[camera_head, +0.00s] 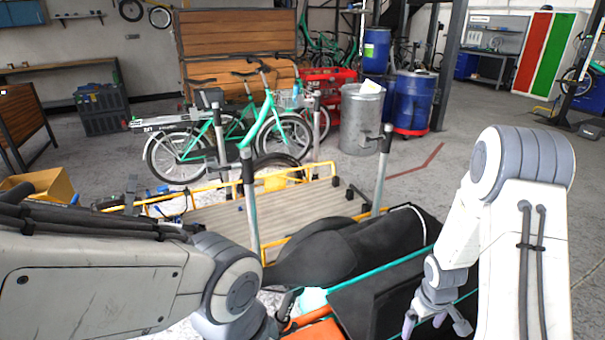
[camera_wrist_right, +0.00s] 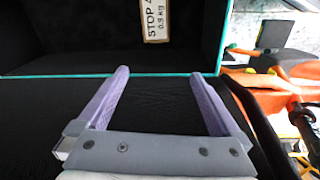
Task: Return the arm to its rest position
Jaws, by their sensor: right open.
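My right gripper (camera_head: 436,328) hangs low at the bottom right of the head view, at the end of my white and grey right arm (camera_head: 525,240). In the right wrist view its two purple fingers (camera_wrist_right: 159,74) are spread apart with nothing between them. They show against the black cargo box (camera_wrist_right: 160,110) with a teal edge, which also shows in the head view (camera_head: 375,295). I cannot tell the exact gap to it. My left arm (camera_head: 110,280) crosses the lower left; its gripper does not show.
A label (camera_wrist_right: 156,20) reading "STOP 4 0.9 kg" is on the box. An orange frame part (camera_wrist_right: 265,88) lies right of the fingers. Beyond stand a slatted cargo bed (camera_head: 270,210), upright posts, teal bikes (camera_head: 235,125), a metal bin (camera_head: 361,120) and blue drums (camera_head: 415,100). Floor at right is clear.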

